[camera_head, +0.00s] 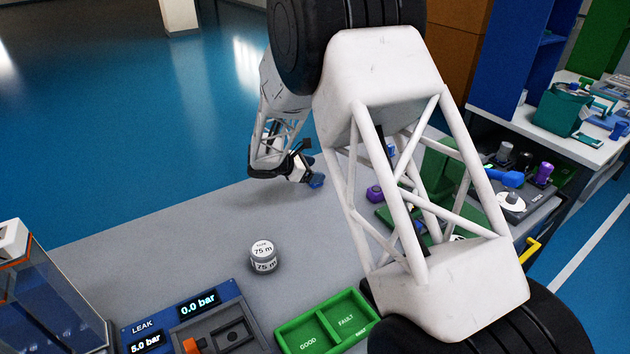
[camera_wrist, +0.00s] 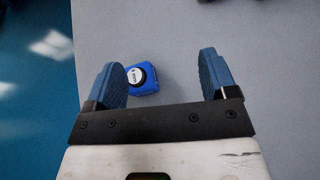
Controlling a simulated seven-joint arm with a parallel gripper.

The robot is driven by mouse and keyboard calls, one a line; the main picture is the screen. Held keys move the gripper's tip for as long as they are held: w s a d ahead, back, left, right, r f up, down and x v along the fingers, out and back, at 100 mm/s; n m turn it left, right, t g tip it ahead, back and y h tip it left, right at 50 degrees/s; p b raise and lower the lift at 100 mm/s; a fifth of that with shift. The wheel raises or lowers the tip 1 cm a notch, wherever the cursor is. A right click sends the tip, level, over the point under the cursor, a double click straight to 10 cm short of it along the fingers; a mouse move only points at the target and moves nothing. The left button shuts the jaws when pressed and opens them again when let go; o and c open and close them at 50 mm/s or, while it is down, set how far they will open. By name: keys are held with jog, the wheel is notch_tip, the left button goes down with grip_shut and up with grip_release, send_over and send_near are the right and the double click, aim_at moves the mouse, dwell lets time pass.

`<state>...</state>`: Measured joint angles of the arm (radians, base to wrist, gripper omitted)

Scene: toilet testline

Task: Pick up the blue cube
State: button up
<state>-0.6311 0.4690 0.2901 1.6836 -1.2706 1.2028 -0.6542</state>
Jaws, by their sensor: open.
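The blue cube (camera_wrist: 149,84) lies on the grey table in the wrist view, with a round black part and a white label on it. My gripper (camera_wrist: 163,76) is open, with blue pads on both fingers. The cube appears between the fingers, close to the left one, which covers a little of its edge. Whether they touch I cannot tell. In the head view my gripper (camera_head: 312,178) is low over the table's far part. A small blue patch shows at its tip; I cannot tell whether it is cube or finger pad.
A white-and-grey cylinder marked 75 m (camera_head: 263,256) stands on the table. A green tray (camera_head: 283,338) marked GOOD and FAULT and a leak tester (camera_head: 245,305) are at the front. A purple block (camera_head: 375,193) sits right of my gripper. The table's far left edge is near.

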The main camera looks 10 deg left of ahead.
jog(key=a+f, duration=0.1)
jog(key=a, duration=0.1)
jog(key=a+f+n+t, duration=0.1)
jog(key=a+f, duration=0.1)
jog(key=w+a+f+n, duration=0.1)
jog(key=a+f, duration=0.1)
jog(key=shift+w+t, duration=0.1)
jog(key=shift+t, duration=0.2)
jog(key=shift+x, duration=1.25)
jog(key=shift+d, duration=0.1)
jog(key=shift+x, duration=2.55)
